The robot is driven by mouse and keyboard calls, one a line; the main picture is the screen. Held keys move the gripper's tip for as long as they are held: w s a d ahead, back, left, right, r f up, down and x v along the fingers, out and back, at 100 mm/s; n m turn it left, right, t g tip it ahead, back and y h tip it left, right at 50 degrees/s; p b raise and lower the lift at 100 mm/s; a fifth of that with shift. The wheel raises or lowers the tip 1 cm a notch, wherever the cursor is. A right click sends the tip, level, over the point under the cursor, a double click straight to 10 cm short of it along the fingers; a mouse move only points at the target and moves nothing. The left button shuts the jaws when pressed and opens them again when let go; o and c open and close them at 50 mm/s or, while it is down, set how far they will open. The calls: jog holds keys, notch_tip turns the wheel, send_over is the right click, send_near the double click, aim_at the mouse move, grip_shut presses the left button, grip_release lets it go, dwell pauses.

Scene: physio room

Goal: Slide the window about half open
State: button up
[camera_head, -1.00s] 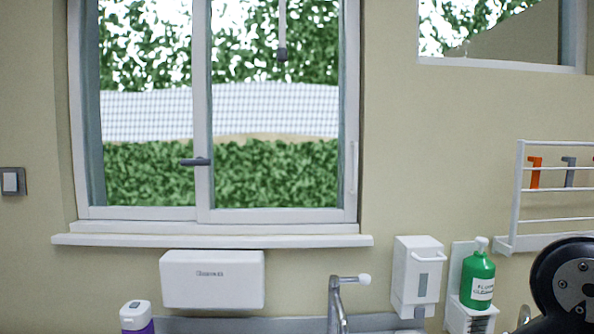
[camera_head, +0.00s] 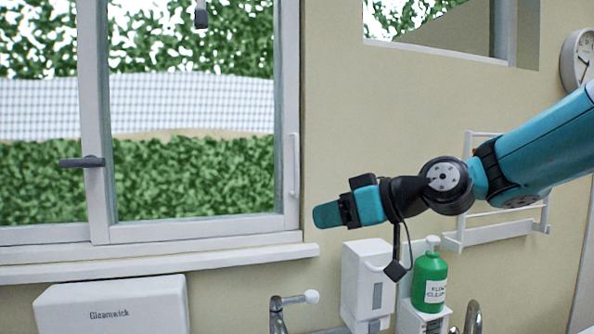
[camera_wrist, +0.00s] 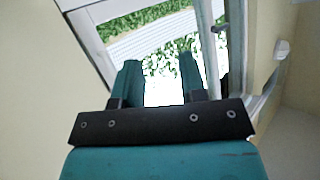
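The white-framed window (camera_head: 96,200) fills the left of the head view. Its right sash (camera_head: 200,229) reaches the right side of the frame, with no open gap visible there. A white vertical pull handle (camera_head: 294,165) is on the right edge. A dark grey lever (camera_head: 82,162) is on the middle upright. My gripper (camera_head: 328,215) is in front of the wall, just right of the window's lower right corner in the picture, apart from the handle. In the wrist view, my gripper's two fingers (camera_wrist: 160,65) are spread with nothing between them, and the window (camera_wrist: 208,60) shows beyond.
Below the gripper are a white wall dispenser (camera_head: 358,275) and a green bottle (camera_head: 430,280). A white wall rack (camera_head: 500,232) is behind my arm. The sill (camera_head: 230,258) sticks out under the window. A tap (camera_head: 290,303) and a white box (camera_head: 112,308) are lower.

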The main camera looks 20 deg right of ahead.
jog(key=w+d+r+t, duration=0.5)
jog(key=d+r, duration=0.1)
jog(key=d, duration=0.3)
jog(key=p, duration=0.9)
send_over(297, 190)
jog(key=shift+w+m, duration=0.3)
jog(key=shift+w, duration=0.05)
jog(key=shift+c, duration=0.3)
grip_shut()
